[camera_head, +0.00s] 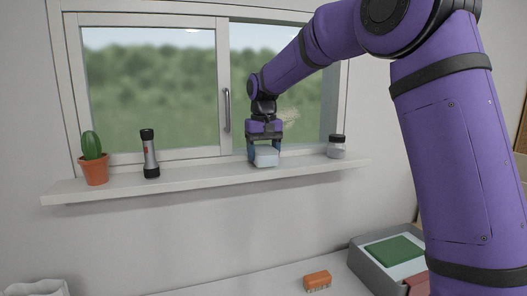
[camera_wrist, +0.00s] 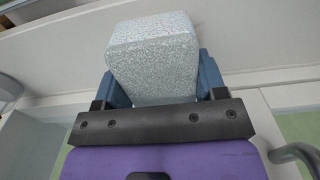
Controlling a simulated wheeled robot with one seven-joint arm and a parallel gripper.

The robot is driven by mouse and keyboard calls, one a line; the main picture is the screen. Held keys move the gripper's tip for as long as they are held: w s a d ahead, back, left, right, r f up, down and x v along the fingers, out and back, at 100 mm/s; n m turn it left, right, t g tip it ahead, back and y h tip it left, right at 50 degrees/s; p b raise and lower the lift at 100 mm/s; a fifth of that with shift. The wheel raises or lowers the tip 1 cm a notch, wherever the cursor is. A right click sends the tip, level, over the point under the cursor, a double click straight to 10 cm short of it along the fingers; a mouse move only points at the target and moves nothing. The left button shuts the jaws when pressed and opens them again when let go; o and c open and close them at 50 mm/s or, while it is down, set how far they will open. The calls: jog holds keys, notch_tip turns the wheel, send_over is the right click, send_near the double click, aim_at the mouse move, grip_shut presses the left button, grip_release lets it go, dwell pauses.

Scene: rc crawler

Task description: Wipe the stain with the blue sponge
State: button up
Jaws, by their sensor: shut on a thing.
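The pale blue sponge (camera_head: 265,158) is held between the blue fingers of my gripper (camera_head: 265,152), just above or on the window sill; I cannot tell whether it touches. In the wrist view the speckled sponge (camera_wrist: 154,58) fills the space between the two fingers. A faint tan smear, seemingly the stain (camera_head: 289,116), shows on the right window pane, just right of my wrist and above the sponge. Part of it may be hidden behind my gripper.
The sill (camera_head: 210,178) holds a potted cactus (camera_head: 94,162), a flashlight (camera_head: 150,155) and a small jar (camera_head: 336,148) right of my gripper. A window handle (camera_head: 227,108) is on the left. Below are an orange brush (camera_head: 317,281) and a grey box (camera_head: 365,267).

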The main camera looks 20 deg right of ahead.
aim_at(250, 167)
jog(key=shift+f, duration=0.4)
jog(key=shift+a+r, duration=0.1)
jog(key=shift+a, duration=1.85)
jog(key=shift+d+f, duration=0.2)
jog(key=shift+d, duration=0.85)
jog(key=shift+d+f, duration=0.2)
jog(key=shift+d, duration=0.8)
jog(key=shift+c, duration=0.3)
jog(key=shift+d+r, duration=0.15)
jog(key=shift+r, duration=0.45)
jog(key=shift+a+r, duration=0.15)
jog(key=shift+r, duration=1.15)
jog(key=shift+a+r, duration=0.1)
jog(key=shift+r, duration=1.15)
